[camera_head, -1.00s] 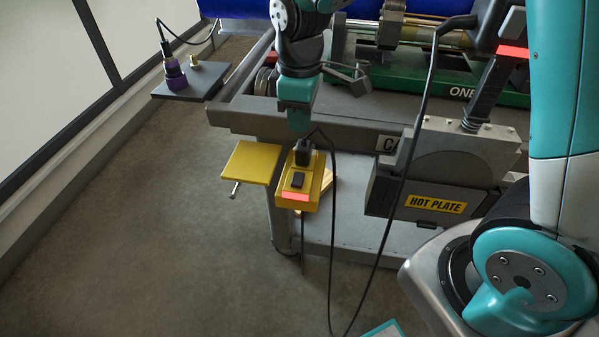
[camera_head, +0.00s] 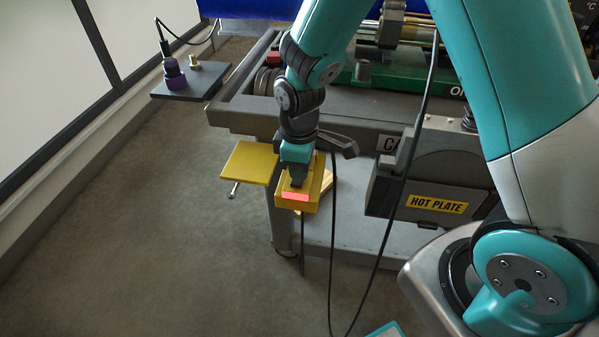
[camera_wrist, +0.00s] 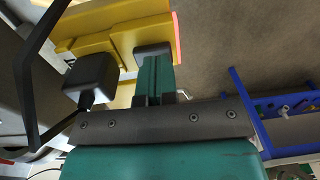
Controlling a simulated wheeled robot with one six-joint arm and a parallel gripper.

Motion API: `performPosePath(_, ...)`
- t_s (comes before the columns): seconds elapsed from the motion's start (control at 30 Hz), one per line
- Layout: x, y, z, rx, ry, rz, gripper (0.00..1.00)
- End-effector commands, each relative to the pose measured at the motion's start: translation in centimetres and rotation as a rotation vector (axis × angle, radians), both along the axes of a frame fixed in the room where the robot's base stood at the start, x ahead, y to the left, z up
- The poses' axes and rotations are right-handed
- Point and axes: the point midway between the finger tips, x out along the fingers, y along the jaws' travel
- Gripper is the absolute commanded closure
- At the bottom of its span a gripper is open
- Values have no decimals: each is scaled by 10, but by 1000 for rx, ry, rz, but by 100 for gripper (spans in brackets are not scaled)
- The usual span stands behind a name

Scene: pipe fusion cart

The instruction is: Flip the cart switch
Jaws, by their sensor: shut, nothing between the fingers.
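The cart switch is a yellow box (camera_head: 317,188) on the cart's front left corner, with a red-lit strip (camera_head: 295,196) along its front edge. My gripper (camera_head: 297,183) is shut and empty, pointing down over the top of the box. In the wrist view the yellow box (camera_wrist: 115,32) lies under my gripper (camera_wrist: 153,52), whose fingertips are at the dark rocker and hide most of it. I cannot tell whether they press it.
The yellow plate (camera_head: 250,162) is just left of the box. The hot plate housing (camera_head: 420,195) is on the right, with a black cable (camera_head: 395,200) hanging before it. The floor at front left is clear.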

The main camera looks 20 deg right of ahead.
Motion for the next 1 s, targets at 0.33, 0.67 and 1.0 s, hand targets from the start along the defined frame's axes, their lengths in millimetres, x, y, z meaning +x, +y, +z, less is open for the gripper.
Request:
performPosePath(0.33,0,0,-12,0,-1,0,100)
performPosePath(0.67,-4,4,-23,-57,-78,5,100)
performPosePath(1.0,-3,2,-22,-58,-77,0,100)
